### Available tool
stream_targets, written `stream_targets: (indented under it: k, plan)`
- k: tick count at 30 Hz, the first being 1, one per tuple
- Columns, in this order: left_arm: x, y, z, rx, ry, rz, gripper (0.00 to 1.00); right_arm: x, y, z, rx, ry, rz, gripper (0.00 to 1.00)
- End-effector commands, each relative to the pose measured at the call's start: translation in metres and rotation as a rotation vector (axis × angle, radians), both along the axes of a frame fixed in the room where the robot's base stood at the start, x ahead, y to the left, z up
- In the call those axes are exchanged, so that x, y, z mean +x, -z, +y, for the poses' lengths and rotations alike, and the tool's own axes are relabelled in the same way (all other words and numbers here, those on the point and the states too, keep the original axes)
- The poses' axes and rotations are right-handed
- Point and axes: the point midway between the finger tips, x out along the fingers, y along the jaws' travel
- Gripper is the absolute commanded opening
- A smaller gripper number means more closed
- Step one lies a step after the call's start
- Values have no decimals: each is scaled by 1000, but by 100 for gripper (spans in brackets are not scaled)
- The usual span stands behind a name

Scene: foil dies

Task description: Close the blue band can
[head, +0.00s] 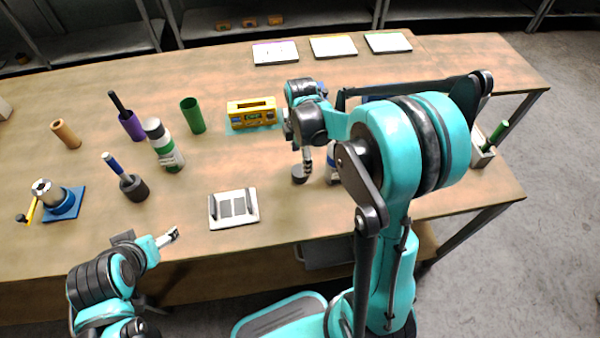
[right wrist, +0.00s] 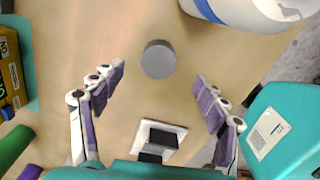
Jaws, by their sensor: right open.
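The white can with a blue band (head: 333,168) stands on the table, largely hidden behind my right arm in the head view. Its lower side and blue band (right wrist: 208,9) show at the top of the right wrist view, where its top is cut off. A small grey round lid (right wrist: 158,59) sits on the table beside it, apart from it; in the head view the lid (head: 298,176) is just left of the can. My right gripper (head: 306,158) is open and empty above the lid, which shows between and beyond its fingertips (right wrist: 161,86). My left gripper (head: 171,237) is at the table's front edge, away from the can.
A white plate with dark blocks (head: 234,223) lies near the front edge. A yellow device (head: 252,117) stands left of my right gripper. A green-banded can (head: 168,159), a green cup (head: 193,116) and a blue-based crank device (head: 62,203) stand further left.

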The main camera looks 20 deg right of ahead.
Motion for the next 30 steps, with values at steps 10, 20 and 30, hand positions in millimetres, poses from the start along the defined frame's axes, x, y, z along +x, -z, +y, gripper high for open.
stream_targets:
  k: [10,20,30]
  plan:
    - [0,7,0,0,0,0,76,0,19,0,0,1,0,74]
    - [0,20,0,0,0,0,76,1,43,1,0,1,0,74]
    - [0,29,0,0,0,0,76,1,71,1,0,1,-1,74]
